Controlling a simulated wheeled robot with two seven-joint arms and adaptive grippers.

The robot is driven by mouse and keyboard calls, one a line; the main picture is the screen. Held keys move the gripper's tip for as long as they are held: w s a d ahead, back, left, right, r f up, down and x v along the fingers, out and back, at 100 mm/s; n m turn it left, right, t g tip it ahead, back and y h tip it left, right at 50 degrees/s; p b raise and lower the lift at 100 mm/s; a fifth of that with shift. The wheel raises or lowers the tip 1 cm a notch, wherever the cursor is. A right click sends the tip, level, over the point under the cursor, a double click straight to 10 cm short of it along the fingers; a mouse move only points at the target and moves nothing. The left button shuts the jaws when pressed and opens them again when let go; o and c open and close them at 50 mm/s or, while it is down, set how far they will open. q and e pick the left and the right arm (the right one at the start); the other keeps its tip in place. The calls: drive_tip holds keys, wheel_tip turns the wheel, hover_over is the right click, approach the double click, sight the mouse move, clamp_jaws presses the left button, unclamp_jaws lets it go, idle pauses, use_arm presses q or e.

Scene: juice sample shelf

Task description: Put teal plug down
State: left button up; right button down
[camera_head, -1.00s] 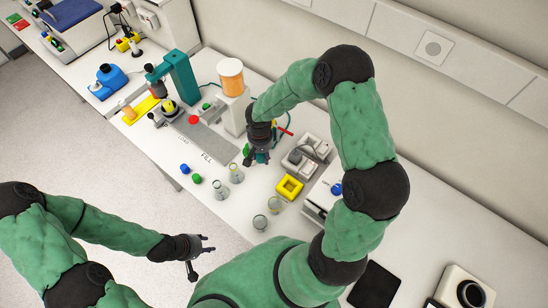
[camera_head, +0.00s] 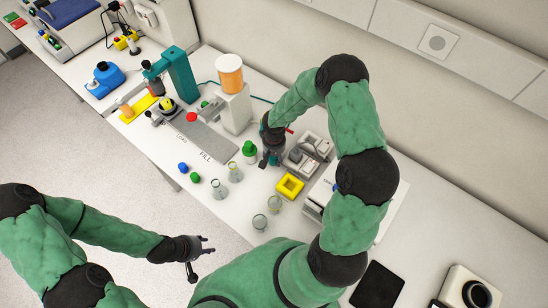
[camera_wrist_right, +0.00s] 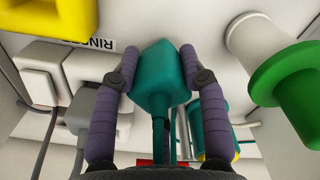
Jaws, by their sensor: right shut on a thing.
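The teal plug (camera_wrist_right: 160,75) is a blocky teal piece with cords trailing down from it in the right wrist view. My right gripper (camera_wrist_right: 160,58) is shut on it, one finger on each side. In the head view my right gripper (camera_head: 269,161) is over the bench between the green-capped bottle and the grey-white units, and the plug is too small to make out there. I cannot tell whether the plug touches the surface. My left gripper (camera_head: 202,260) is open and empty, low in front of the bench edge.
A green-capped bottle (camera_head: 250,152) stands left of my right gripper. Grey-white units (camera_head: 308,151) stand to its right, with a yellow square frame (camera_head: 290,186) in front. Glass flasks (camera_head: 235,173) and blue and green caps (camera_head: 183,168) stand near the front edge.

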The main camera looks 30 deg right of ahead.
drive_tip(key=shift+f, duration=0.15)
drive_tip(key=c, duration=0.7)
unclamp_jaws()
wheel_tip(320, 180, up, 12)
drive_tip(key=shift+r, duration=0.2)
